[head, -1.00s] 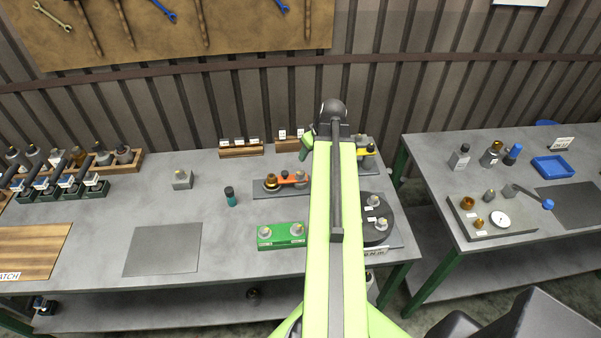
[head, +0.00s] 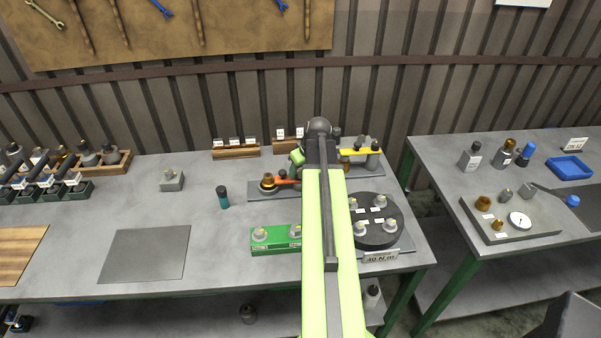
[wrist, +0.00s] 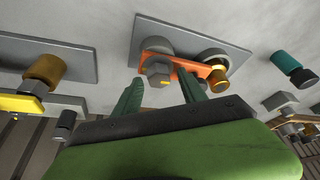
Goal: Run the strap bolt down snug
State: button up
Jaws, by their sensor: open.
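The orange strap (head: 287,181) lies on a grey plate (head: 262,193) at the back of the bench. A brass fitting (head: 268,181) stands at its left end; my arm hides the other end.
A green block (head: 276,240) with bolts and a dark round disc (head: 376,235) with several bolts stand nearby. A yellow strap (head: 362,152) is behind right. The bench's middle left is mostly clear.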

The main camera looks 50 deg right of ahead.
grip_shut()
jog(key=shift+d, duration=0.25)
jog(key=shift+a, duration=0.2)
